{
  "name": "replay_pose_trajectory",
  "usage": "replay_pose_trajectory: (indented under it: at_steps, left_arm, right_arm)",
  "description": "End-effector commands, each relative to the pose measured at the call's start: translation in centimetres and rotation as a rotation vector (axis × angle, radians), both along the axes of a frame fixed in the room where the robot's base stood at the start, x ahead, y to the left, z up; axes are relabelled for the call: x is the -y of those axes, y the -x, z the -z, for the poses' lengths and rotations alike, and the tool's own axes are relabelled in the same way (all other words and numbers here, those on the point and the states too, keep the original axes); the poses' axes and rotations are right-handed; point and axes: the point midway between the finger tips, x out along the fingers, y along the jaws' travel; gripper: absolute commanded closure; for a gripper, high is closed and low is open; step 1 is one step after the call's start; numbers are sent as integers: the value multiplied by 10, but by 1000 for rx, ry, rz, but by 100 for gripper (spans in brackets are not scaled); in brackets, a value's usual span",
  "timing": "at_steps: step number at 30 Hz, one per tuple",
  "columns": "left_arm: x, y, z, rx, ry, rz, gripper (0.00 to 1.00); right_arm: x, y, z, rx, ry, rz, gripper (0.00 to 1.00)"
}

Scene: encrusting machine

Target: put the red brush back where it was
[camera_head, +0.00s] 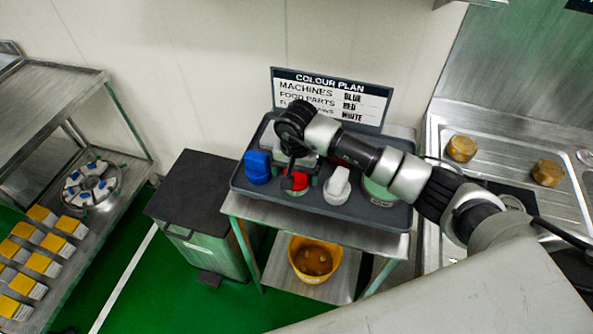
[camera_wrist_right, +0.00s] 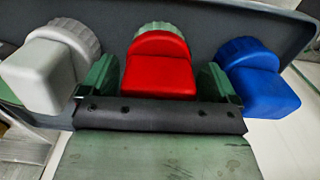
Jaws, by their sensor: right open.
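The red brush (camera_head: 300,181) stands in the grey tray (camera_head: 389,219) on the steel table, between the blue brush (camera_head: 257,168) and the white brush (camera_head: 337,187). My right arm reaches over the tray from the right and partly hides the red brush. My right gripper (camera_head: 295,179) is down at it. In the right wrist view the red brush (camera_wrist_right: 158,68) lies between the two green fingers of my open right gripper (camera_wrist_right: 158,82). I cannot tell whether the fingers touch it. My left gripper is not in view.
In the right wrist view the white brush (camera_wrist_right: 48,75) and blue brush (camera_wrist_right: 262,80) are close beside the fingers. A colour plan sign (camera_head: 331,97) stands behind the tray. A yellow bucket (camera_head: 314,260) is below; a dark-lidded bin (camera_head: 196,190) is left.

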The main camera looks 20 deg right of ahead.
Motion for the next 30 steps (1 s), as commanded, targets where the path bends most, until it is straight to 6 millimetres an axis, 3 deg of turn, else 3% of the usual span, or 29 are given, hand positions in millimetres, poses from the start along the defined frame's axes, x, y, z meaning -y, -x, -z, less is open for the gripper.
replay_pose_trajectory:
  at_steps: [6,8,21,30]
  left_arm:
    - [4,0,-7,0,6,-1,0]
    - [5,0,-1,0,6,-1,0]
    - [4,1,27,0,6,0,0]
    - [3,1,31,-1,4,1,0]
  right_arm:
    - [0,0,-6,-1,-1,0,10]
    - [0,-1,-10,5,0,-1,10]
    - [0,-1,-100,4,1,-1,10]
    - [0,0,-124,-1,1,0,10]
